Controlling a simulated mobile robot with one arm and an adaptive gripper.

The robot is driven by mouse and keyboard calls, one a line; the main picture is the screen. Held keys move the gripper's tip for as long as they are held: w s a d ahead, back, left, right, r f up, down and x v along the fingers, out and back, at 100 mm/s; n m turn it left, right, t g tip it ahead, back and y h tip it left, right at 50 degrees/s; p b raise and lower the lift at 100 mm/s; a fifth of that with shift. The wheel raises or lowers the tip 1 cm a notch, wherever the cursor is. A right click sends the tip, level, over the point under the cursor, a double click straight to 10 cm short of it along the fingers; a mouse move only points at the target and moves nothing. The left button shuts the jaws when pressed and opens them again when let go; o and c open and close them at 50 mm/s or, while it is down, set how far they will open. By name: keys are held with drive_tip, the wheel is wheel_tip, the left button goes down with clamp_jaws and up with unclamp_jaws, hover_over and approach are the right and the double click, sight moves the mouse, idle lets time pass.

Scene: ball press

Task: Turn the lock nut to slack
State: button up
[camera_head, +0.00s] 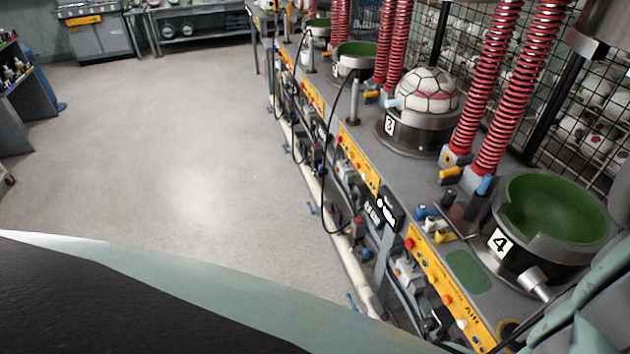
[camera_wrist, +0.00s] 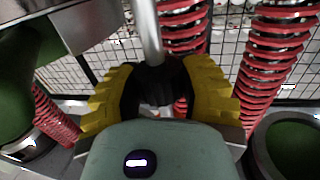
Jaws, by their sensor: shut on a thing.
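In the wrist view my gripper (camera_wrist: 160,88) has its yellow ridged fingers closed from left and right around a dark piece at the end of a bare metal rod (camera_wrist: 148,32). This dark piece appears to be the lock nut (camera_wrist: 160,74), though the black inner sides of the fingers hide most of its outline. I cannot tell its turned position. My gripper is out of sight in the head view. Station 4 there shows a green-lined open mould (camera_head: 560,205) with a metal press part (camera_head: 605,28) above it.
Red coiled springs (camera_wrist: 272,60) stand close behind and right of the fingers. A wire mesh (camera_wrist: 90,62) is behind. A patterned ball (camera_head: 428,90) sits in station 3. Yellow control panels (camera_head: 440,285) line the bench front. The floor (camera_head: 200,170) at left is clear.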

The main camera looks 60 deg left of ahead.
drive_tip(key=shift+s+d+f+n+y+b, duration=0.2)
drive_tip(key=shift+f+n+y+b, duration=0.15)
drive_tip(key=shift+b, duration=0.55)
